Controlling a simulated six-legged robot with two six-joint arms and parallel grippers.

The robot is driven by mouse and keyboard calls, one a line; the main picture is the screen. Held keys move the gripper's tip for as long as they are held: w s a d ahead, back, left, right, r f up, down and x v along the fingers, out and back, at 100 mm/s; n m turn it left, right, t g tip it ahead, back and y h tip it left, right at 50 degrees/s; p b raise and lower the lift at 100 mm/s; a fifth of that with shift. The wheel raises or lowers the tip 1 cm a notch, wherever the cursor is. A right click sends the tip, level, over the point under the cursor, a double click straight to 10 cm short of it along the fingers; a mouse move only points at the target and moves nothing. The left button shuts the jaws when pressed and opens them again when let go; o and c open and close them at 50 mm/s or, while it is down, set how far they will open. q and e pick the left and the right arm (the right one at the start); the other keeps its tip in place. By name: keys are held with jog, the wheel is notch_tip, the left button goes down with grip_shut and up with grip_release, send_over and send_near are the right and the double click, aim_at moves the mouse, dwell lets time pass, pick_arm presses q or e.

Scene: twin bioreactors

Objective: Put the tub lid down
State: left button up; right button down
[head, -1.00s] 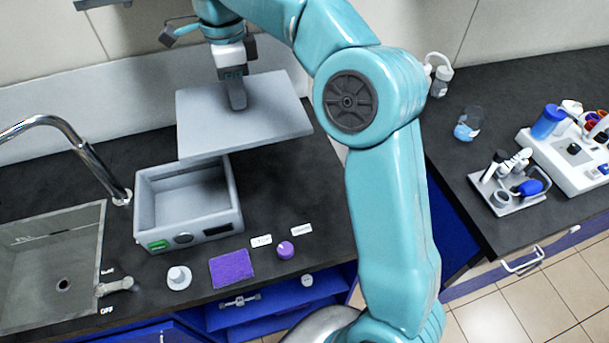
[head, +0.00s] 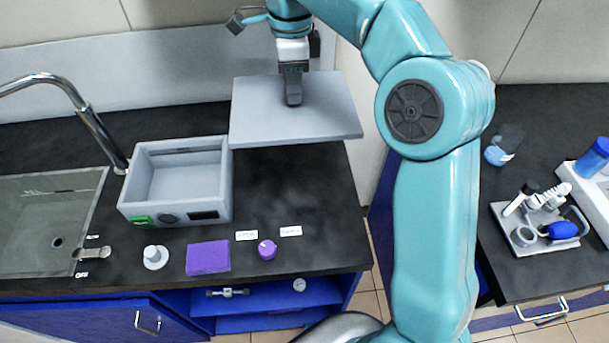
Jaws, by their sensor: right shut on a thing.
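The tub lid (head: 330,115) is a flat grey rectangular plate in the head view. My right gripper (head: 293,98) is shut on it from above, near its middle. The lid is to the right of the grey tub (head: 225,180) and over the counter. Its left edge meets the tub's far right corner in the picture. I cannot tell whether its underside touches the counter. The tub is open at the top and looks empty, with a green switch and dark dial on its front. My left gripper is not in view.
A sink with a curved tap (head: 95,125) is at the left. A purple cloth (head: 208,257), a purple knob (head: 267,249) and a white knob-like piece (head: 155,257) sit along the front edge. Dark counter (head: 290,190) is clear before the lid. A second bench (head: 500,275) stands right.

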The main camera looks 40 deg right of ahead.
jog(key=shift+f+b, duration=0.3)
jog(key=shift+f, duration=0.25)
notch_tip(320, 180, down, 20)
jog(key=b, duration=0.4)
jog(key=shift+w+f, duration=0.1)
jog(key=shift+f, duration=0.15)
jog(key=shift+f, duration=0.2)
jog(key=c, duration=0.9)
grip_release()
jog(key=shift+r, duration=0.1)
